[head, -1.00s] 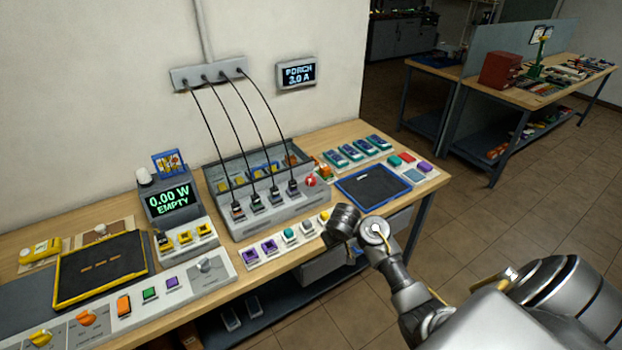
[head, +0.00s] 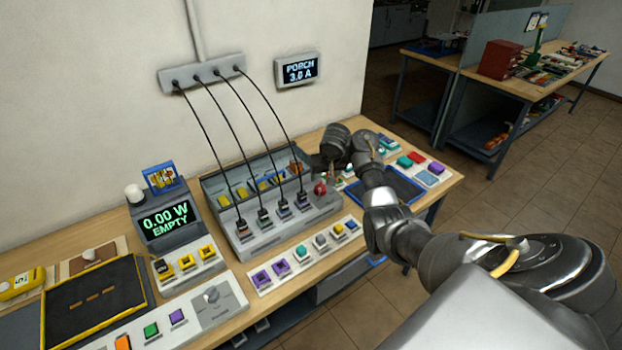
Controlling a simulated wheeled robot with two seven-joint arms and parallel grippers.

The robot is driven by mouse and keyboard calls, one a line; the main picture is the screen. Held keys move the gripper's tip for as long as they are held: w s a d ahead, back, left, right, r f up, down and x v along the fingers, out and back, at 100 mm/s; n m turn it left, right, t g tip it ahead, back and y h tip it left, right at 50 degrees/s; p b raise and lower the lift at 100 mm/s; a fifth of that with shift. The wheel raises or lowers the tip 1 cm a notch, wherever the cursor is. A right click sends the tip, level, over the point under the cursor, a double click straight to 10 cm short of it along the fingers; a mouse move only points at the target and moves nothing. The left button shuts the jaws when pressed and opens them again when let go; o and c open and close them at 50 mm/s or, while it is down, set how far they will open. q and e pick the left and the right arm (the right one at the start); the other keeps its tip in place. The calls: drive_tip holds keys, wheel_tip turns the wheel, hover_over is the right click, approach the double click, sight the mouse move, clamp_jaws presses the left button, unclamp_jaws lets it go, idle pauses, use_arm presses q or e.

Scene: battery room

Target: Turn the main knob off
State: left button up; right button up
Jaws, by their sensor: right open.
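A red knob (head: 320,188) sits at the right end of the grey charging box (head: 285,232) on the bench. My right gripper (head: 325,174) is just above and behind the red knob in the picture, pointing down. It is open and empty; whether its fingers touch the knob or straddle it cannot be told. A second, grey knob (head: 211,296) is on the white panel at the front left. Labels by the knobs are too small to read. My left gripper is out of view.
Several black cables (head: 249,125) hang from the wall strip into the charging box. A blue-rimmed tray (head: 404,188) lies partly under my right arm. A meter (head: 165,220) reads 0.00 W EMPTY. Button rows (head: 303,252) line the bench front.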

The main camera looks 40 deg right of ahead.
sight(321, 186)
drive_tip(key=x, duration=0.3)
drive_tip(key=b+x, duration=0.1)
drive_tip(key=x, duration=0.5)
drive_tip(key=shift+w+f+b, duration=0.2)
drive_tip(key=shift+w+b, duration=0.1)
drive_tip(key=shift+w, duration=0.1)
drive_tip(key=shift+w+d+f, duration=0.1)
drive_tip(key=shift+f, duration=0.15)
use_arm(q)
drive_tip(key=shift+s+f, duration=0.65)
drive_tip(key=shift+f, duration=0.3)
use_arm(e)
drive_tip(key=shift+w+d+f, duration=0.1)
drive_tip(key=shift+f, duration=0.1)
drive_tip(key=c, duration=1)
drive_tip(key=shift+o, duration=0.2)
